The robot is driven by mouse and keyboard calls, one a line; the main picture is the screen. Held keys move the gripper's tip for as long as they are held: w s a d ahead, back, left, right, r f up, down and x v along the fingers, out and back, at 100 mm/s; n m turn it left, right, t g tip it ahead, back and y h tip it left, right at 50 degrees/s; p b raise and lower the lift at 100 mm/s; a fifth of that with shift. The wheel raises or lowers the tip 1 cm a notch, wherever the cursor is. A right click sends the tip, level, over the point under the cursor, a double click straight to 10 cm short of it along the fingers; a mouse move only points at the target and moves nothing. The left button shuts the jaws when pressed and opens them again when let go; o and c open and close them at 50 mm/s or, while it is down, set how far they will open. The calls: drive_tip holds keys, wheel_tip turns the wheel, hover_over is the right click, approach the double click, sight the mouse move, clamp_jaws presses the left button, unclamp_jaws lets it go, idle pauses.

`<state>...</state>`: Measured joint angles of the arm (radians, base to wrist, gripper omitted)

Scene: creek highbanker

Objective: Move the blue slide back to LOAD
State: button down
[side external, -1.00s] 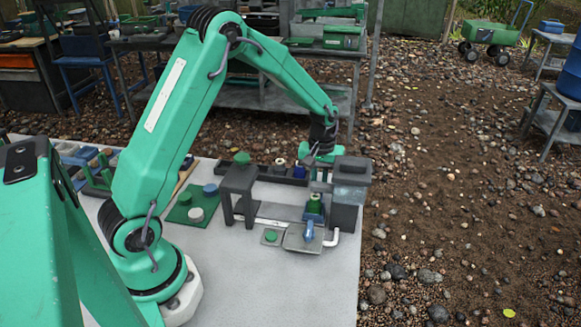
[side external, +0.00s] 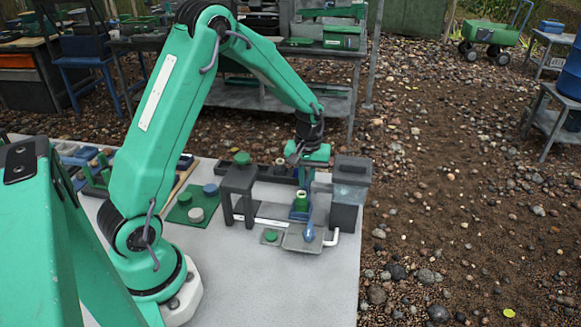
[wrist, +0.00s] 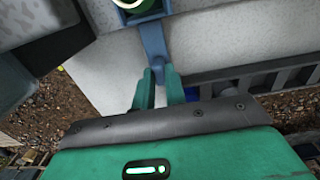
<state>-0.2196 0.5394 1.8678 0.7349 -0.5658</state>
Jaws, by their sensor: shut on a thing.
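The blue slide (side external: 298,214) sits on the grey bed between a dark grey bridge (side external: 238,182) and a dark box with a clear band (side external: 350,192). A green ring-shaped piece (side external: 301,199) with a pale centre stands in it. In the wrist view, the slide (wrist: 152,40) runs from the green piece (wrist: 137,3) at the top edge down to my fingers. My gripper (side external: 307,184) is at the slide's back end; in the wrist view its green fingers (wrist: 158,78) are shut on the slide's small blue end. No LOAD mark is readable.
A grey tray (side external: 296,243) with a rounded blue part (side external: 309,232) lies in front of the slide, and a white elbow pipe (side external: 333,238) beside it. A green button (side external: 270,236) is left of the tray. A dark compartmented rack (side external: 271,175) stands behind.

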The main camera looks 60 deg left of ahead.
drive_tip(key=shift+s+a, duration=1.9)
drive_tip(key=shift+a, duration=0.1)
drive_tip(key=c, duration=1.5)
unclamp_jaws()
drive_tip(key=shift+r, duration=0.1)
drive_tip(key=shift+r, duration=3.4)
